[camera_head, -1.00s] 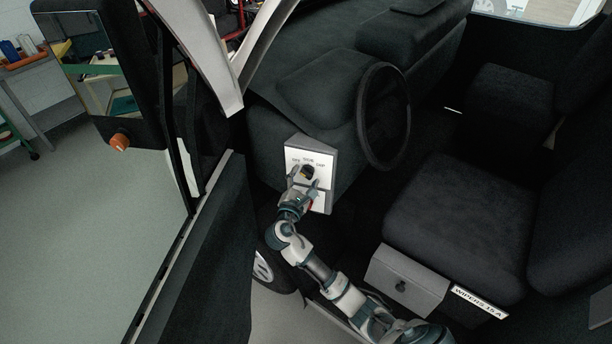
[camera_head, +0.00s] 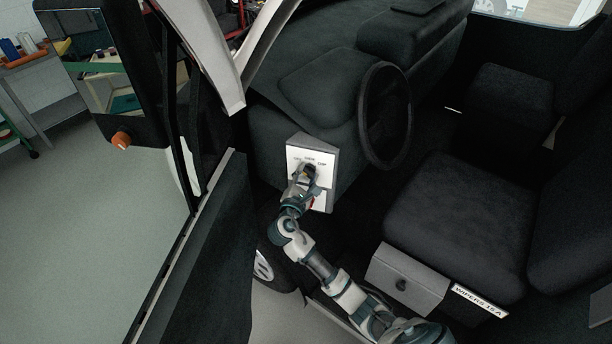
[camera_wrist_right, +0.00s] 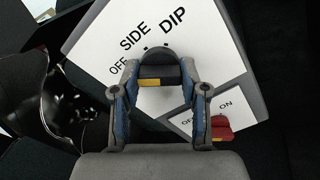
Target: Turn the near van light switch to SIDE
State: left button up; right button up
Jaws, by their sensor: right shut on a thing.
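The light switch panel (camera_head: 328,153) is a white plate on the dashboard, left of the steering wheel. In the right wrist view the panel (camera_wrist_right: 90,50) reads OFF, SIDE and DIP around a dark round knob (camera_wrist_right: 160,72) with a yellow patch. My right gripper (camera_head: 309,172) is at the knob in the head view. In the wrist view my right gripper (camera_wrist_right: 160,82) is shut on the knob, with one blue-padded finger on each side. The knob's pointer is not clear, so I cannot tell its setting. My left gripper is not in view.
A red switch (camera_wrist_right: 221,130) on a small plate marked ON sits beside the knob. The steering wheel (camera_head: 385,118) is close on the right. The open door (camera_head: 205,255) stands left of my arm.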

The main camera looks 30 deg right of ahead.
jog(key=m+b, duration=0.1)
jog(key=m, duration=0.2)
jog(key=m+b, duration=0.1)
jog(key=m, duration=0.2)
jog(key=f+m+b, duration=0.1)
jog(key=m, duration=0.3)
jog(key=shift+b, duration=0.3)
dwell(0.5)
jog(key=o, duration=1.1)
jog(key=shift+r, duration=0.1)
jog(key=shift+o, duration=0.2)
jog(key=shift+r, duration=0.15)
jog(key=shift+s+a, duration=0.1)
jog(key=v, duration=1.2)
